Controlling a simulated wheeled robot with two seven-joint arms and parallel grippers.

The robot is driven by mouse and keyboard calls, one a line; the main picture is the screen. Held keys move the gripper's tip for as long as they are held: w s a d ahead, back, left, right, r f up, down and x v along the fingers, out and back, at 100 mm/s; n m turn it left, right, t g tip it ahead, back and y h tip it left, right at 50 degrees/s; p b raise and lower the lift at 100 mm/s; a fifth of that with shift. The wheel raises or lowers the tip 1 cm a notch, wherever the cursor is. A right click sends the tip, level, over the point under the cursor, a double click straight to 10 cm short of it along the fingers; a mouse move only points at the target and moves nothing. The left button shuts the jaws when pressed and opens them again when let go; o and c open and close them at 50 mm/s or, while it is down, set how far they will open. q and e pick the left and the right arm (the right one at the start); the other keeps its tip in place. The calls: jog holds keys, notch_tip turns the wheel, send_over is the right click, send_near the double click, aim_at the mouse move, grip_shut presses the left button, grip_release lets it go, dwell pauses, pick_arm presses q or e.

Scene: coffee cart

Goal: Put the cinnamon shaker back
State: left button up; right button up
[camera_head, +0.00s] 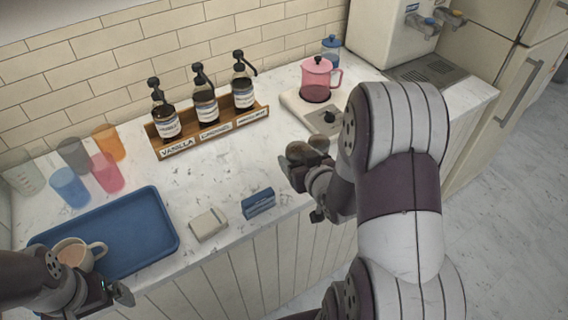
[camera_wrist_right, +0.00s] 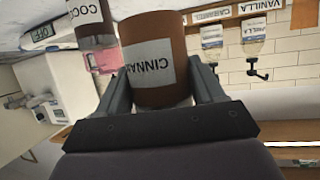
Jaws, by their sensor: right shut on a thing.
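The cinnamon shaker, brown with a white label, fills the middle of the right wrist view (camera_wrist_right: 150,62), which looks upside down. My right gripper (camera_wrist_right: 152,92) is shut on it, one finger on each side. In the head view the shaker (camera_head: 298,153) shows only in part at the right gripper (camera_head: 299,172), over the counter's front part. A cocoa shaker (camera_wrist_right: 92,22) stands close beside it; its brown top (camera_head: 319,143) shows in the head view. Whether the cinnamon shaker touches the counter is hidden. My left gripper (camera_head: 112,292) is by the blue tray's front edge; its jaw opening is unclear.
A rack (camera_head: 212,133) holds three syrup bottles. A pink pot (camera_head: 318,80) stands behind on a scale. The blue tray (camera_head: 150,225) bears a filled cup (camera_head: 72,252). A pale block (camera_head: 208,224) and a blue box (camera_head: 258,202) lie near the front edge. Mid-counter is clear.

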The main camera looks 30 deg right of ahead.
jog(key=x, duration=0.2)
jog(key=f+x, duration=0.1)
jog(key=x, duration=0.4)
jog(key=shift+a+f, duration=0.2)
jog(key=shift+f, duration=0.1)
notch_tip(320, 180, down, 3)
jog(key=shift+r, duration=0.1)
jog(key=shift+f, duration=0.4)
jog(key=shift+f, duration=0.2)
jog(key=o, duration=1.1)
jog(key=shift+s+r, duration=0.1)
